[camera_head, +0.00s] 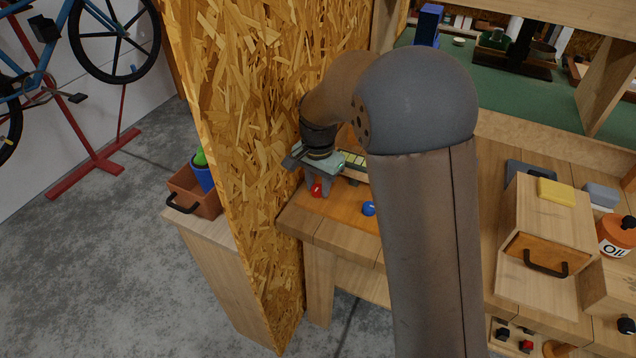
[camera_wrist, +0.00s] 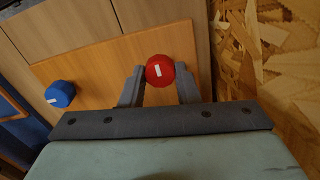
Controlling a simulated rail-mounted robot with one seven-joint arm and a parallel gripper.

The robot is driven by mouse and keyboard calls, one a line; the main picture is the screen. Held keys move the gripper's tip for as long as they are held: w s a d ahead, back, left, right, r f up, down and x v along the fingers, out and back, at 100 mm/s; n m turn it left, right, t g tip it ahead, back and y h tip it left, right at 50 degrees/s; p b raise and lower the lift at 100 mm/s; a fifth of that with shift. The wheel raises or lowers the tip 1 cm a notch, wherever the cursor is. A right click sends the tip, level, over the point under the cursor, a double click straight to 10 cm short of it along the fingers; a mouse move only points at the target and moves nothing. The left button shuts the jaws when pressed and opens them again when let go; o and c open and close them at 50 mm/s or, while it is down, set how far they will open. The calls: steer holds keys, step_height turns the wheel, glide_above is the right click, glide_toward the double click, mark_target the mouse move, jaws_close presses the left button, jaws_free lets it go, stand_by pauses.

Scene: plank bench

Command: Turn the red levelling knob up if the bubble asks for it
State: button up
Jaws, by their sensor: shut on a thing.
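The red levelling knob (camera_wrist: 160,71), with a white mark on its top, sits between the two fingers of my gripper (camera_wrist: 160,88) in the wrist view. The fingers are shut on it from both sides. In the head view the red knob (camera_head: 316,190) shows just below my gripper (camera_head: 318,182). A blue knob (camera_wrist: 60,94) with a white mark stands apart to the left in the wrist view and also shows in the head view (camera_head: 369,208). A yellow-green strip (camera_head: 354,160), perhaps the bubble level, is partly hidden behind my arm; I cannot make out the bubble.
A chipboard wall (camera_head: 235,130) stands close to the left of my gripper. The orange-brown board (camera_wrist: 110,75) lies under the knobs. A wooden box (camera_head: 543,235) with a yellow sponge (camera_head: 556,191) and an oil bottle (camera_head: 616,236) are on the right.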

mark_target(318, 187)
steer(key=shift+m, duration=0.8)
steer(key=o, duration=1)
step_height(318, 187, up, 18)
steer(key=shift+f, duration=0.25)
steer(key=s+d+f+n, duration=0.3)
steer(key=s+d, duration=0.1)
steer(key=s, duration=0.5)
steer(key=s+d+f+n, duration=0.3)
steer(key=s+d+f, duration=0.1)
steer(key=s, duration=0.4)
steer(key=s+d+f+n, duration=0.2)
steer(key=s+d+f, duration=0.2)
steer(key=s, duration=0.5)
steer(key=shift+s+d+f+n, duration=0.1)
steer(key=shift+s+d+n, duration=0.1)
steer(key=shift+d, duration=0.3)
steer(key=shift+s+d+f+n, duration=0.1)
steer(key=shift+s+d+n, duration=0.1)
steer(key=shift+d, duration=0.3)
